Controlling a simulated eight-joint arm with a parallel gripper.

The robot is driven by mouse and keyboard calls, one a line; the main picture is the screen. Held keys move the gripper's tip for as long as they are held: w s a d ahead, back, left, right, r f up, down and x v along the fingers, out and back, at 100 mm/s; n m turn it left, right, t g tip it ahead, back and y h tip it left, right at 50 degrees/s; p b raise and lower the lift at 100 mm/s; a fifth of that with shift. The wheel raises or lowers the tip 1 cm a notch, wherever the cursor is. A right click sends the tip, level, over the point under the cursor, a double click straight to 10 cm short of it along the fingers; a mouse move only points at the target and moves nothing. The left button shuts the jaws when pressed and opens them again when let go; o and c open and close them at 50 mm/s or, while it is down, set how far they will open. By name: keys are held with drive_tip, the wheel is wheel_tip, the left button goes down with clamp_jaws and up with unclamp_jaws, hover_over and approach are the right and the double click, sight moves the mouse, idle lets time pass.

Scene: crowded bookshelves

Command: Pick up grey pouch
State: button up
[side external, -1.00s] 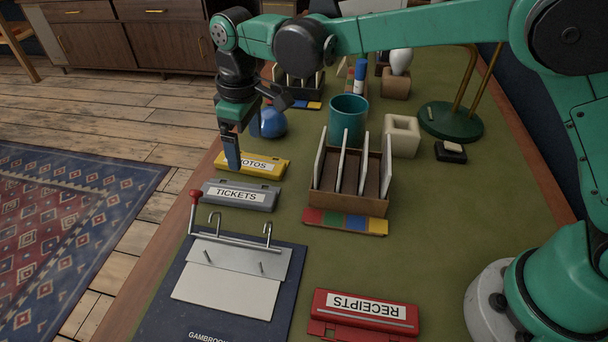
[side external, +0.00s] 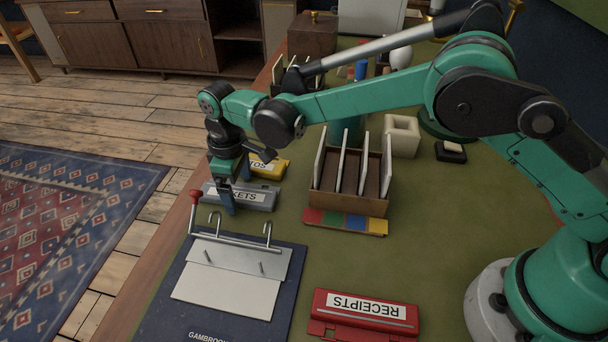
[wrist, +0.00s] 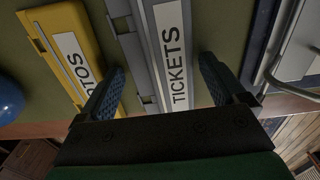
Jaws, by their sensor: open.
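The grey pouch (side external: 256,197) lies flat near the left edge of the green desk, with a white label reading TICKETS. In the wrist view the grey pouch (wrist: 150,62) runs between my two blue fingers, label facing up. My gripper (side external: 226,199) is open and low over the left part of the pouch, hiding some of the label. In the wrist view my gripper (wrist: 170,80) has one finger on each side of the pouch. I cannot tell whether the fingers touch it.
The yellow pouch (side external: 270,168) lies just behind the grey one. A wooden sorter (side external: 345,204) stands to the right. The red RECEIPTS pouch (side external: 364,316) lies at the front. A blue ball (wrist: 8,98) shows in the wrist view.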

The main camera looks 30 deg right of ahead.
sight(238, 190)
drive_tip(key=shift+f, duration=0.15)
drive_tip(key=c, duration=1.1)
wheel_tip(238, 190, up, 9)
drive_tip(key=s+a, duration=0.4)
drive_tip(key=s, duration=0.3)
drive_tip(key=s+a+r, duration=0.1)
drive_tip(key=s+a, duration=0.3)
drive_tip(key=s, duration=0.3)
drive_tip(key=shift+r, duration=0.25)
